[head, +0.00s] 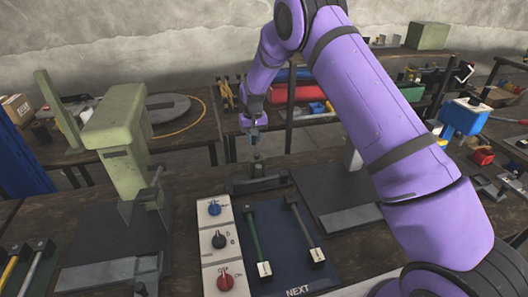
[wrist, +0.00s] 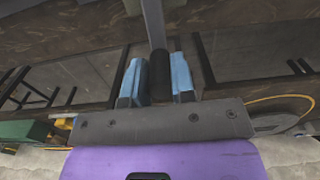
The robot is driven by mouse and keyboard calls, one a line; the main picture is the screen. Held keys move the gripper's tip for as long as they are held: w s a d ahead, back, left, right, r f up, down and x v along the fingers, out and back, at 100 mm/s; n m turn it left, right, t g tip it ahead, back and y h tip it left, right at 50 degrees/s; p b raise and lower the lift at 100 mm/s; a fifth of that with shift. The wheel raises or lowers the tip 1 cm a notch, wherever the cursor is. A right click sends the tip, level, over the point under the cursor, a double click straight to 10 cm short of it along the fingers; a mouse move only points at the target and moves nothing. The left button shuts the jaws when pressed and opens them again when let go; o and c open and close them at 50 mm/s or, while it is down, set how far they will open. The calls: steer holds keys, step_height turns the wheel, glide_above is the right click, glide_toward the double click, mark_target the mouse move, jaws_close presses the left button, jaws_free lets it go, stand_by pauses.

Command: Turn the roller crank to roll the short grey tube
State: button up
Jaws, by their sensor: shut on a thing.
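My gripper (head: 254,134) is at the back of the near bench, above the small dark roller (head: 258,183). In the wrist view its two blue fingers (wrist: 158,82) are closed on a black cylindrical grip, which I take as the crank handle (wrist: 159,68). A grey bar (wrist: 153,22) runs away from that grip. In the head view the handle is mostly hidden by the fingers. I cannot tell whether a tube sits in the roller.
A control panel (head: 220,262) with blue, black and red knobs stands beside the mat. A pale green press (head: 124,145) rises at left. Another dark plate (head: 335,195) lies right of the roller, partly behind my arm.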

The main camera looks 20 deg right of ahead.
steer(key=shift+o, duration=0.2)
steer(key=shift+s+d, duration=0.15)
steer(key=shift+d, duration=0.65)
steer(key=shift+s+d, duration=0.35)
steer(key=shift+d, duration=0.25)
steer(key=shift+s+d, duration=0.3)
steer(key=shift+d, duration=0.3)
steer(key=shift+c, duration=0.2)
steer(key=shift+o, duration=0.2)
steer(key=shift+s+d, duration=0.85)
steer(key=shift+s, duration=0.3)
steer(key=shift+s+d+f, duration=0.1)
steer(key=shift+s+d, duration=0.05)
steer(key=shift+s, duration=1.25)
steer(key=shift+o, duration=0.4)
steer(key=shift+s, duration=0.3)
steer(key=shift+s+a, duration=0.3)
steer(key=shift+s, duration=0.35)
steer(key=shift+s+a, duration=0.25)
steer(key=shift+s, duration=0.4)
steer(key=shift+c, duration=0.5)
steer(key=shift+s+a, duration=0.1)
steer(key=shift+a, duration=0.1)
steer(key=o, duration=1.6)
steer(key=shift+a, duration=0.15)
